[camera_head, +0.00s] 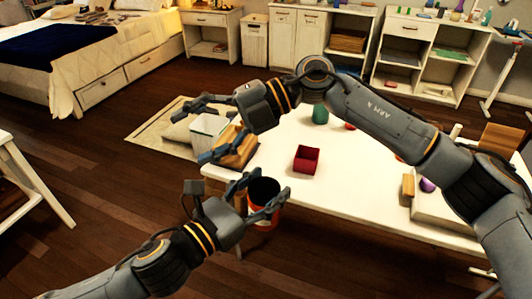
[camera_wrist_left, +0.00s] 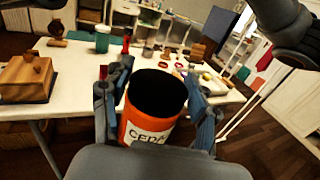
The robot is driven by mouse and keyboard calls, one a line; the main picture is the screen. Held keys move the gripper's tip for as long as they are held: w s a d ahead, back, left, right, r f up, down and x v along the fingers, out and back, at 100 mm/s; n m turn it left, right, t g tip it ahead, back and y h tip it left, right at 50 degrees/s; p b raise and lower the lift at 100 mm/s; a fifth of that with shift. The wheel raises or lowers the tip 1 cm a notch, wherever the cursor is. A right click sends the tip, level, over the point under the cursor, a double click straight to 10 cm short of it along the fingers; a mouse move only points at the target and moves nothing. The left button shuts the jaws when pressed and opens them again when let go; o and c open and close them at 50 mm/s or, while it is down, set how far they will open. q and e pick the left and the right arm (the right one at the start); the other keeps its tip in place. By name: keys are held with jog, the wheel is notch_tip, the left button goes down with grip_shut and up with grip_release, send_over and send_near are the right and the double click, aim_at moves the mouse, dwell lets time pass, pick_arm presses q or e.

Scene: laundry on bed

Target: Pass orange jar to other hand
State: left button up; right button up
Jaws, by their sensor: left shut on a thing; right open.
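The orange jar (camera_head: 267,215) has a dark top and a white label reading "CEDA"; it also shows in the left wrist view (camera_wrist_left: 150,115). My left gripper (camera_head: 268,198) is shut on it, one finger on each side, and holds it upright beside the near edge of the white table. In the left wrist view the jar sits between the fingers (camera_wrist_left: 158,90). My right gripper (camera_head: 194,131) is open and empty, up and to the left of the jar, with its fingers pointing left.
The white table (camera_head: 340,180) bears a red open box (camera_head: 307,159), a wooden box (camera_head: 237,147) near its left end and a green jar (camera_head: 320,115).

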jog(key=s+d+f+n+t+h, duration=0.1)
jog(key=s+d+n+t+h, duration=0.15)
jog(key=s+d+h, duration=0.35)
pick_arm(q)
jog(key=shift+r, duration=0.1)
pick_arm(e)
jog(key=n+t+h, duration=0.1)
jog(key=t+h, duration=0.3)
jog(key=h, duration=0.3)
send_near(264, 189)
jog(key=shift+d+f, duration=0.1)
jog(key=shift+f, duration=0.3)
jog(key=shift+w+f, duration=0.15)
jog(key=shift+f, duration=0.15)
jog(key=f, duration=0.7)
jog(key=w+f, duration=0.1)
jog(key=f, duration=0.3)
jog(key=shift+w+a+f, duration=0.1)
jog(key=shift+a, duration=0.2)
jog(key=c, duration=1.1)
pick_arm(q)
jog(key=o, duration=1.4)
